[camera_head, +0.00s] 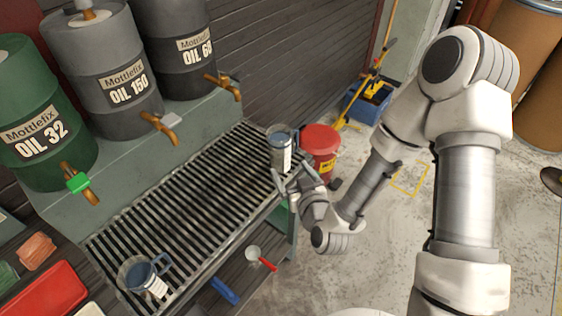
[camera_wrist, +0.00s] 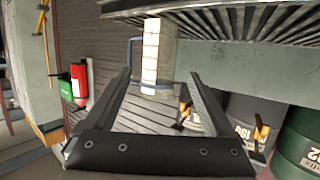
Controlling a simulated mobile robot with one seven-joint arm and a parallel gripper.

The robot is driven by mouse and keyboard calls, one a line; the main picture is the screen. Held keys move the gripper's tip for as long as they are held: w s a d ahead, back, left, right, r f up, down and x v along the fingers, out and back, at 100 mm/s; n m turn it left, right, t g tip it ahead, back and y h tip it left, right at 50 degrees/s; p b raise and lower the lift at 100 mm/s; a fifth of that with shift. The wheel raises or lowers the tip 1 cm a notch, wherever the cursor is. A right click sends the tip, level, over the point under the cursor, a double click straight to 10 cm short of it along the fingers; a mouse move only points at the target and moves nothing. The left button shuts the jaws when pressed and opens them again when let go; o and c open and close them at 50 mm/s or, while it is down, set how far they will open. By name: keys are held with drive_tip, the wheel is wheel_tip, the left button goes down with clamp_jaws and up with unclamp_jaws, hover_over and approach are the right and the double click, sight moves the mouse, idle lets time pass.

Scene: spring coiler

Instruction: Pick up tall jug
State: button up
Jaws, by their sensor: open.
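A tall grey-blue jug (camera_head: 280,152) with a white label strip stands at the far right end of the slatted metal grate (camera_head: 180,205). In the wrist view the jug (camera_wrist: 168,50) appears upside down, its blue handle at the left. My gripper (camera_head: 287,180) is open and empty, just on the near side of the jug. In the wrist view its two fingers (camera_wrist: 160,78) point towards the jug, which shows between and beyond their tips. No contact with the jug is visible. A second, wider jug (camera_head: 133,276) with a blue handle stands at the grate's near left end.
Green, grey and dark oil drums (camera_head: 110,75) with brass taps stand along the grate's back. A red bin (camera_head: 320,142) is right of the jug. A lower shelf holds a small red-handled white cup (camera_head: 254,253) and a blue item (camera_head: 225,290). The grate's middle is clear.

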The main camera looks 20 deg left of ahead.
sight(282, 159)
drive_tip(key=shift+w+a+f+b, duration=0.35)
drive_tip(key=shift+f+b, duration=0.2)
drive_tip(key=shift+b, duration=3.05)
drive_tip(key=b+x, duration=0.2)
drive_tip(key=shift+b, duration=0.35)
drive_tip(key=shift+w+a, duration=0.45)
drive_tip(key=shift+w, duration=0.2)
drive_tip(key=shift+x, duration=3.15)
drive_tip(key=shift+w+d, duration=0.1)
drive_tip(key=shift+d, duration=0.05)
drive_tip(key=shift+r, duration=0.1)
drive_tip(key=c, duration=1.3)
drive_tip(key=shift+r, duration=0.1)
